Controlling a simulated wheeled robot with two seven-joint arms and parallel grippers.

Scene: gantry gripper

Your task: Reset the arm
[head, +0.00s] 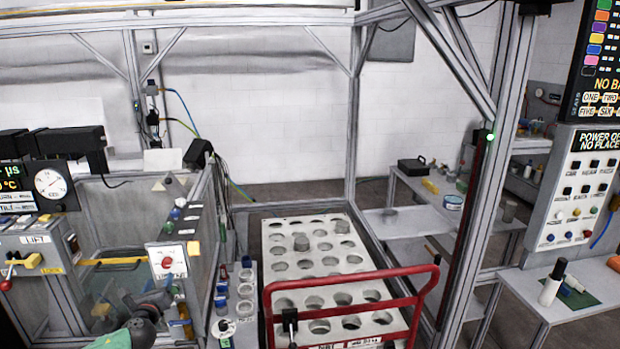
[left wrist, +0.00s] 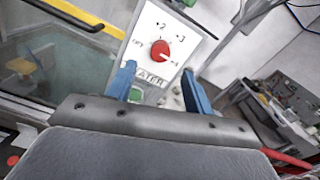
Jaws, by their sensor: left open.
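My left gripper (head: 172,300) is low at the left of the head view, in front of the heater panel. In the left wrist view its two blue fingers (left wrist: 158,88) are spread apart with nothing between them. Beyond them is a white panel (left wrist: 178,28) with a red knob (left wrist: 160,51) and partly covered lettering. The same panel (head: 167,262) shows in the head view. The fingers look apart from the knob, though their distance is hard to judge. My right gripper does not show.
A red-handled cart (head: 352,278) carries a white tray with round holes (head: 318,232). A glass-sided tank (head: 110,225) with a yellow bar stands at the left. A metal post (head: 485,170) and a white control box (head: 577,185) stand at the right. Floor shows behind the cart.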

